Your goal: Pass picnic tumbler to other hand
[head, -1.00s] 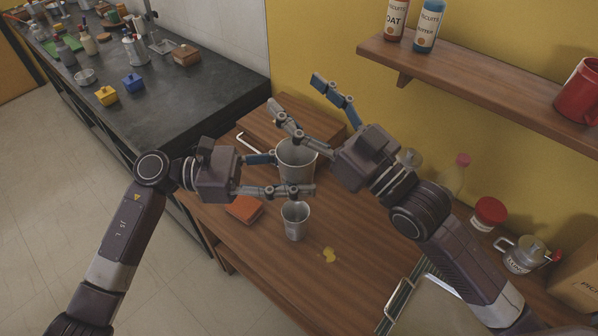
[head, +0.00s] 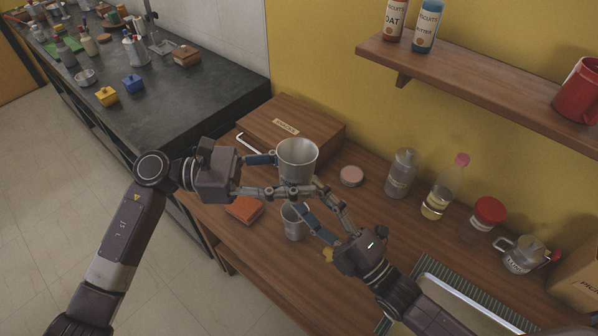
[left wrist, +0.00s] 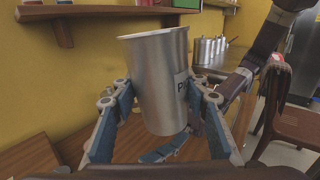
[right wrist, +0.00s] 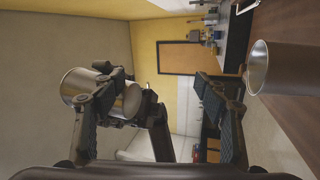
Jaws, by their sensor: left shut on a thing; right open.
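The picnic tumbler (head: 297,160) is a plain steel cup, upright and raised above the wooden table. My left gripper (head: 297,174) is shut on it, one finger on each side. In the left wrist view the tumbler (left wrist: 156,85) fills the middle and shows part of a label with a "P". My right gripper (head: 306,196) is open, low and to the right of the tumbler, its fingers pointing up-left towards it. In the right wrist view the held tumbler (right wrist: 131,101) is at the left, partly behind one of my right fingers. Contact there cannot be told.
A smaller steel cup (head: 295,230) stands on the table below the grippers. An orange box (head: 244,209), wooden box (head: 290,122), pink-lidded tin (head: 351,176) and bottles (head: 402,172) stand around. A tray (head: 450,287) lies at the lower right.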

